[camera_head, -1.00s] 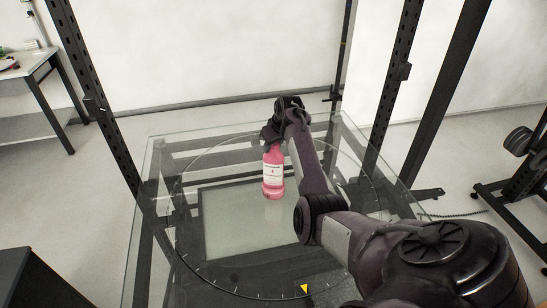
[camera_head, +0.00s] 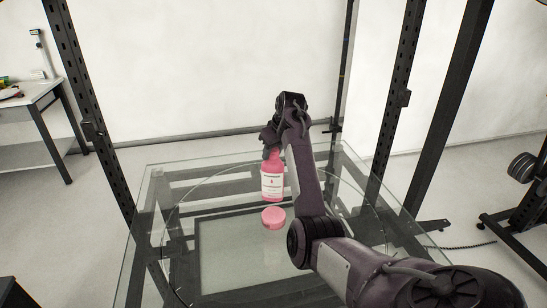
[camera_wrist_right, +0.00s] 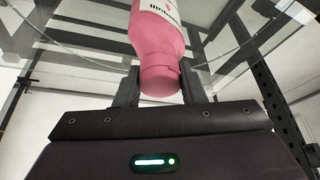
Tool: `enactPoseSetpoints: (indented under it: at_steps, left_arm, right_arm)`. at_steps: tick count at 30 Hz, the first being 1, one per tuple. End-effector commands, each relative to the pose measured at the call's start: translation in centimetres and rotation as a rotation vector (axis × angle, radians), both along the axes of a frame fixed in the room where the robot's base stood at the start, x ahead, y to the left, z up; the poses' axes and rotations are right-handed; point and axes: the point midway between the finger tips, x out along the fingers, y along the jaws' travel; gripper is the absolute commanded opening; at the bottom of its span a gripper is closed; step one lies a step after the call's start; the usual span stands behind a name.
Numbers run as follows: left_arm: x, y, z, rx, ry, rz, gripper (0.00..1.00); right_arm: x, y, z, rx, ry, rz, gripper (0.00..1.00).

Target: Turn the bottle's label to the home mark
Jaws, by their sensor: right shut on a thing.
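The pink bottle (camera_head: 272,163) is upright, with its white label (camera_head: 272,183) facing the head camera. My right gripper (camera_head: 271,140) is shut on the bottle's neck; the wrist view shows the neck (camera_wrist_right: 160,78) between the two fingers (camera_wrist_right: 158,92). The bottle hangs above the glass turntable (camera_head: 185,215). A pink round shape (camera_head: 273,217) shows just below it; I cannot tell whether it is a reflection or a separate disc. The home mark is out of view now. My left gripper is not in view.
Dark frame posts stand at the left (camera_head: 91,130) and right (camera_head: 403,100) of the glass table (camera_head: 150,185). A side table (camera_head: 40,105) is at the far left. A rack with weights (camera_head: 521,167) is at the right. The glass left of the bottle is clear.

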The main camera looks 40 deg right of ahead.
Motion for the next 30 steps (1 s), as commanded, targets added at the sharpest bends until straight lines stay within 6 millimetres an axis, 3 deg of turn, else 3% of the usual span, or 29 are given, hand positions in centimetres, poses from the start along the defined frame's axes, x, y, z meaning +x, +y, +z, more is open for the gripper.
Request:
enactPoseSetpoints:
  at_steps: [3,10,30]
  left_arm:
    - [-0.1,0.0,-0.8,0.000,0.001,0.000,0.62]
    - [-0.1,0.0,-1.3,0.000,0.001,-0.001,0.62]
    - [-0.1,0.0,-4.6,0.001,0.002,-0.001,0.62]
  right_arm:
    - [-0.1,0.3,-3.1,0.006,-0.001,0.039,0.00]
    - [-0.7,0.4,-6.7,-0.003,0.003,0.088,0.00]
    - [-0.8,0.4,-7.4,-0.008,0.003,0.329,0.00]
